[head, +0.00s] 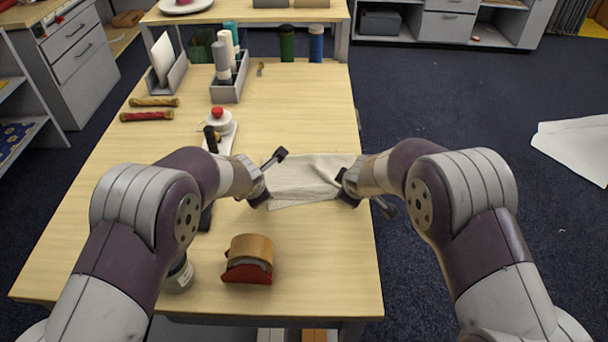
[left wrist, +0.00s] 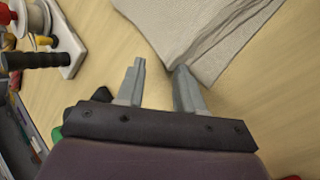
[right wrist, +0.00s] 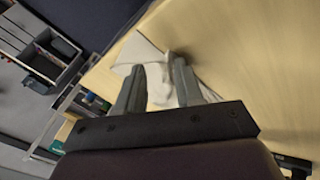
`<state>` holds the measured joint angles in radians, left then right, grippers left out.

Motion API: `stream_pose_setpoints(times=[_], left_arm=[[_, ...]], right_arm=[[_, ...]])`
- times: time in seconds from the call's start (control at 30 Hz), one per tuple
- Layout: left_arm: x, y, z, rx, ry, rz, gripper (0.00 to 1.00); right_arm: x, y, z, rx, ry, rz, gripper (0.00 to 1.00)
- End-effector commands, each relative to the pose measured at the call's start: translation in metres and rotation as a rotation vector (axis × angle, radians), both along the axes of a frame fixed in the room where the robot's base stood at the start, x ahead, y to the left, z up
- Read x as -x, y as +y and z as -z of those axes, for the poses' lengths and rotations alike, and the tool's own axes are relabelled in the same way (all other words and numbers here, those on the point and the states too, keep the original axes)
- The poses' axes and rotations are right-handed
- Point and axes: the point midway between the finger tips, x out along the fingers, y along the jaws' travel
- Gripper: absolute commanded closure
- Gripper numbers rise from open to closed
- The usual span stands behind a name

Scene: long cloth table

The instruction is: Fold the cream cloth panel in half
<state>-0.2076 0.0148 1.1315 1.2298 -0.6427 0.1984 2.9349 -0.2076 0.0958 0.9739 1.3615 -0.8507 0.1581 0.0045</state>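The cream cloth panel (head: 305,178) lies on the wooden table between my two grippers, with overlapping edges along its near side. My left gripper (head: 262,192) is at its left end, and my right gripper (head: 345,188) is at its right end. In the left wrist view, the left fingers (left wrist: 160,66) are apart, and a corner of the cloth (left wrist: 200,40) lies by the right-hand finger. In the right wrist view, the right fingers (right wrist: 157,66) are apart, with cloth (right wrist: 138,52) visible between and beyond them. Contact with the cloth cannot be told.
A tape dispenser (head: 248,262) and a jar (head: 180,275) stand near the front edge. A white stand with spools (head: 220,128) is left of the cloth. A grey caddy (head: 230,88) and several rolls are farther back.

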Motion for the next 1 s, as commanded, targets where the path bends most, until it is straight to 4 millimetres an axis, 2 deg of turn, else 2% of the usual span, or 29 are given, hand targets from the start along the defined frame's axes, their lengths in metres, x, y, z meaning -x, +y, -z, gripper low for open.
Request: stream_pose_setpoints(times=[0.03,0.17,0.33,0.63,0.93,0.97,1.0], left_arm=[[0.004,0.0,0.006,-0.002,0.013,0.0,0.53],[0.005,0.0,0.003,-0.003,0.013,0.0,0.53],[0.018,0.0,-0.03,-0.002,0.009,0.001,0.53],[0.056,0.0,-0.079,-0.002,0.006,0.001,0.53],[0.062,0.0,-0.086,-0.001,0.008,0.0,0.53],[0.062,0.0,-0.086,-0.001,0.008,0.0,0.6],[0.062,0.0,-0.086,-0.001,0.007,0.002,0.73]], right_arm=[[0.004,0.0,0.006,0.001,0.012,0.0,0.53],[0.005,0.0,0.003,0.002,0.014,-0.001,0.53],[0.018,0.0,-0.031,0.001,0.009,-0.001,0.53],[0.056,0.0,-0.079,0.001,0.006,0.0,0.53],[0.062,0.0,-0.087,0.001,0.008,0.0,0.53],[0.062,0.0,-0.087,0.001,0.007,-0.001,0.6],[0.062,0.0,-0.087,0.001,0.007,-0.001,0.73]])
